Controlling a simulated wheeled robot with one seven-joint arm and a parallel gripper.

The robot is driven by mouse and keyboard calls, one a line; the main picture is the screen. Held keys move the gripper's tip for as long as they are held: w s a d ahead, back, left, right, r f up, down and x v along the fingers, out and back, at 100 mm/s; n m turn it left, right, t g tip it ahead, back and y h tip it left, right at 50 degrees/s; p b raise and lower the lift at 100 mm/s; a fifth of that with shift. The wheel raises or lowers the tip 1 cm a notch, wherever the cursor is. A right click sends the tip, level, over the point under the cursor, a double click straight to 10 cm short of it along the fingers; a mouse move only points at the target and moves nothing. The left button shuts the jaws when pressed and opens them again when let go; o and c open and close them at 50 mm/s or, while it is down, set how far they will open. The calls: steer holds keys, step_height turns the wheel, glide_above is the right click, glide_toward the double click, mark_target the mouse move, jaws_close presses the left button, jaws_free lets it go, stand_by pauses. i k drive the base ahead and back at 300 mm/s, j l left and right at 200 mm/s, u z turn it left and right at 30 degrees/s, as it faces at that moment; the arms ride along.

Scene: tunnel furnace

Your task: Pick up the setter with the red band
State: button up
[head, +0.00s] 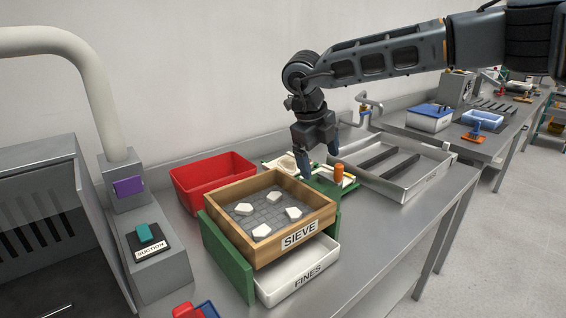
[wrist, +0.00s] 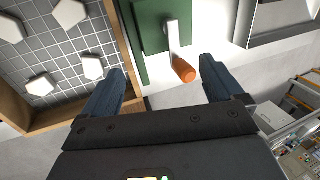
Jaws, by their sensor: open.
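I cannot make out a setter with a red band in either view. Several small white angular pieces (head: 293,212) lie apart on the grey mesh of the wooden sieve (head: 262,232); some also show at the left of the wrist view (wrist: 41,85), with no red band visible on them. My gripper (head: 319,168) is open and empty, pointing down behind the sieve's right back corner. In the wrist view its blue fingers (wrist: 160,88) stand either side of an orange handle (wrist: 184,70) on a pale lever over a green plate (wrist: 152,25). I cannot tell the height gap.
A white fines tray (head: 300,268) sits under the sieve, within green side supports (head: 228,262). A red bin (head: 212,180) stands behind left, a grey metal tray (head: 420,175) to the right. The suction box (head: 160,262) is at left. Bare bench lies front right.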

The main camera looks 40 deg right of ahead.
mark_target(285, 162)
steer(key=i+l, duration=0.2)
steer(key=i, duration=0.3)
steer(key=i+l, duration=0.2)
steer(key=i, duration=0.3)
